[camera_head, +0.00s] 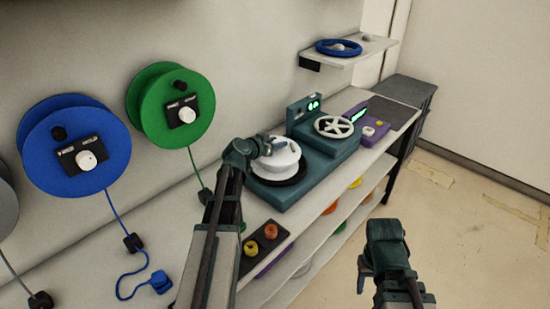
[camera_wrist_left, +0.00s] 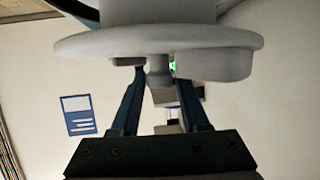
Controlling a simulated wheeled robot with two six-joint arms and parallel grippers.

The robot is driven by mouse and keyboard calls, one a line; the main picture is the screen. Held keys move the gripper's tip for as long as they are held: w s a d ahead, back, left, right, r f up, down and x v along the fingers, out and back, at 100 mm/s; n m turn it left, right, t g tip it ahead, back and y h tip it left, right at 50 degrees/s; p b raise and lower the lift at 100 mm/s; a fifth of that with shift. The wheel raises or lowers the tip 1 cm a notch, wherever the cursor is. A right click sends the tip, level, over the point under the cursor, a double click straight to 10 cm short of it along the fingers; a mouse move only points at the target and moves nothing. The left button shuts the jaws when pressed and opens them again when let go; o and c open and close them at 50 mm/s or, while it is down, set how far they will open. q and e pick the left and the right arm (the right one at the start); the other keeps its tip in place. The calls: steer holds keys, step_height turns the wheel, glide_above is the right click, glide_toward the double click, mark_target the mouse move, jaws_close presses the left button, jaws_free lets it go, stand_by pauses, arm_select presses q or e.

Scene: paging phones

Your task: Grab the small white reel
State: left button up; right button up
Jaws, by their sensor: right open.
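The small white reel (camera_head: 286,163) sits on or just above a black disc on a teal machine in the head view. My left gripper (camera_head: 266,147) is at its top, at the upper left of the reel. In the left wrist view the pale reel (camera_wrist_left: 100,45) fills the top, with its short knob between the two fingers of my left gripper (camera_wrist_left: 159,78). The fingers are apart, with the knob between them; whether they press on it is unclear. My right gripper (camera_head: 364,275) is open and empty, low over the floor at the right.
The teal machine (camera_head: 316,165) stands on a long bench and also carries a white spoked wheel (camera_head: 333,126). A purple device (camera_head: 375,132) is beyond it. Blue (camera_head: 50,160) and green (camera_head: 150,110) reels hang on the wall at left. A shelf (camera_head: 365,48) holds a blue ring.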

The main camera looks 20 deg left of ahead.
arm_select(q)
jaws_close()
stand_by(1.1)
